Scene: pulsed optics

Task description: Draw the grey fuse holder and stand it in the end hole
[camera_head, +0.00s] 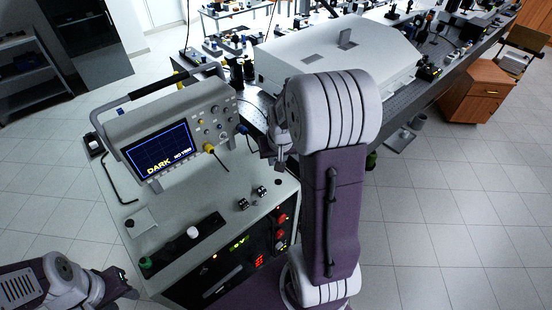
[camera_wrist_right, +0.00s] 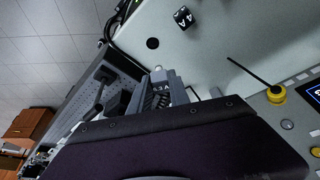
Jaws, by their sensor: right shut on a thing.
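My right gripper (camera_wrist_right: 168,92) is shut on a light grey piece (camera_wrist_right: 158,75), which looks like the grey fuse holder. Its body is mostly hidden between the fingers. In the head view the right gripper (camera_head: 268,150) is over the back right of the instrument's pale top (camera_head: 225,185), and the held piece cannot be made out. A dark round hole (camera_wrist_right: 152,43) shows beyond the fingertips, near a black block marked 4A (camera_wrist_right: 183,17); the hole also shows in the head view (camera_head: 278,182). My left gripper (camera_head: 128,291) is low at the left, its jaws unclear.
An oscilloscope (camera_head: 165,140) reading DARK stands behind left, with a yellow plug and lead (camera_head: 209,148). A black strip (camera_head: 180,245) with a white cap (camera_head: 193,232) and a green cap (camera_head: 146,262) lies in front. A large pale box (camera_head: 340,55) is on the optical table behind.

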